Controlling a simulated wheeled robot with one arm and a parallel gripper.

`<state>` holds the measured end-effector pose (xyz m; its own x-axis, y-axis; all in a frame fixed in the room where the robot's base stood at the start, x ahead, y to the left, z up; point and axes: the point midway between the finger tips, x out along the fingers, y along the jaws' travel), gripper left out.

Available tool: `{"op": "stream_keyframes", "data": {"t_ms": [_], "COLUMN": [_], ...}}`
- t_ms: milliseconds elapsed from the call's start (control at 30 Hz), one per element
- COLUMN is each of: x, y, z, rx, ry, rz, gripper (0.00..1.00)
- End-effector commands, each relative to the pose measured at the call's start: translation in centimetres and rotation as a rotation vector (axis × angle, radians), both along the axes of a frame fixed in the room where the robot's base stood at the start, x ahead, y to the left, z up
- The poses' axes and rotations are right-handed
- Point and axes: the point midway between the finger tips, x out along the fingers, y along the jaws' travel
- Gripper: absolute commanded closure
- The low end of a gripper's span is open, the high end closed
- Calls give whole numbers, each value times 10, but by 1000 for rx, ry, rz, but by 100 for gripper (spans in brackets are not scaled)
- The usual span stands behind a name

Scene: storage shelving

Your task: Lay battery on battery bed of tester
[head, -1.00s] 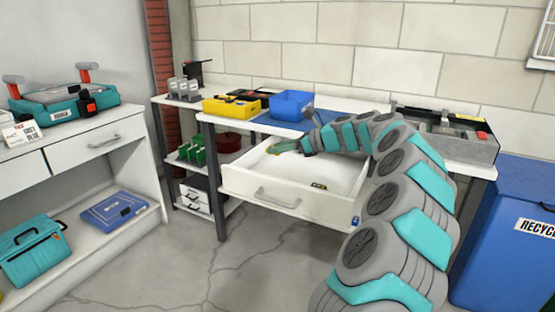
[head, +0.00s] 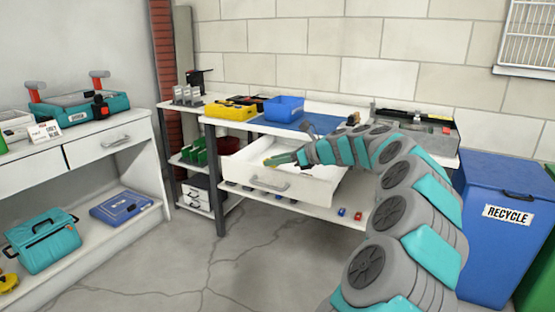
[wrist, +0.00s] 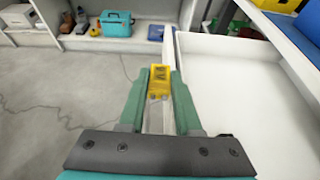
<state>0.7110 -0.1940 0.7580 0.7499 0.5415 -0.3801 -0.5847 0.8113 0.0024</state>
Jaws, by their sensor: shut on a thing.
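My gripper (head: 284,158) is at the left part of the open white drawer (head: 315,188), above its front. The wrist view shows the gripper (wrist: 159,88) shut on a small yellow block with dark marks, which looks like the battery (wrist: 159,79). The battery's yellow end (head: 268,161) also shows at the fingertips in the head view. On the bench, a grey device with a red button (head: 425,140) stands at the right and may be the tester. Its bed cannot be made out, and my arm partly covers it.
A yellow case (head: 230,110) and a blue bin (head: 285,106) stand at the bench's left. A blue mat (head: 300,124) lies beside them. Small coloured items (head: 350,213) lie on the shelf below. A blue recycle bin (head: 500,235) is at right. The floor in front is clear.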

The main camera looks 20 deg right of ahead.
Motion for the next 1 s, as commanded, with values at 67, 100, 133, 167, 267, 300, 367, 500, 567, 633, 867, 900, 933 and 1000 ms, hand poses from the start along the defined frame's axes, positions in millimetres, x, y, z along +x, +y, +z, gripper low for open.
{"op": "stream_keyframes", "data": {"t_ms": [67, 100, 133, 167, 267, 300, 367, 500, 567, 633, 867, 900, 933, 1000], "x": [-2, -2, -2, -3, -5, -5, -7, -11, -14, -16, -27, -30, -30, -33], "y": [4, 5, 6, 8, 13, 14, 17, 32, 38, 50, 85, 92, 94, 103], "z": [-1, -3, -4, -5, -8, -8, -9, -20, -23, -30, -55, -59, -61, -67], "rx": [3, 2, 1, 2, 1, -1, -2, 3, 0, 1, 3, 1, 4, 5], "ry": [-1, -1, 0, 0, 1, -1, 0, 3, 1, 2, 3, 6, 3, 1], "rz": [-12, -21, -27, -33, -48, -58, -68, -135, -164, -205, -369, -392, -415, -456], "gripper": [100, 100, 100, 100, 100, 100, 100, 100, 100, 100, 100, 100, 100, 100]}}
